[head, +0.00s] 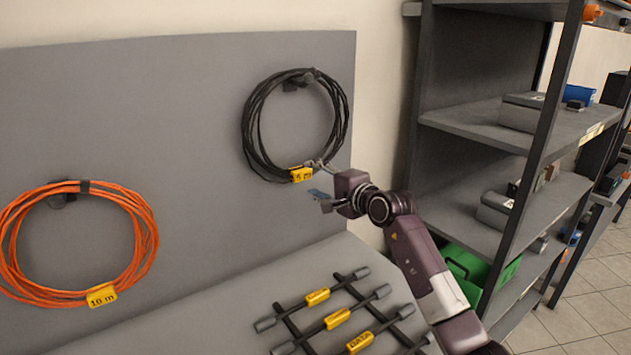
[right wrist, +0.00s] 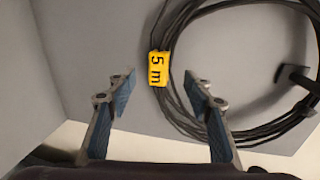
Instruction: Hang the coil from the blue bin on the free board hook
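A black cable coil (head: 247,130) with a yellow 5 m tag (head: 302,175) hangs on the right board hook (head: 293,84). My right gripper (head: 320,182) is beside the bottom right of this coil, near the tag. In the right wrist view my right gripper (right wrist: 160,86) has its blue-padded fingers wide apart. The tag (right wrist: 159,69) and part of the black coil (right wrist: 180,100) show beyond and between the fingertips; I see no grip on them. The hook (right wrist: 297,78) shows inside the loop. My left gripper is not in view.
An orange coil (head: 146,235) tagged 10 m hangs on the left hook (head: 60,200). A rack with yellow-labelled bars (head: 337,319) lies on the grey surface below the board (head: 190,110). Shelves (head: 470,123) at right hold boxes, a blue container (head: 578,95) and a green bin (head: 465,270).

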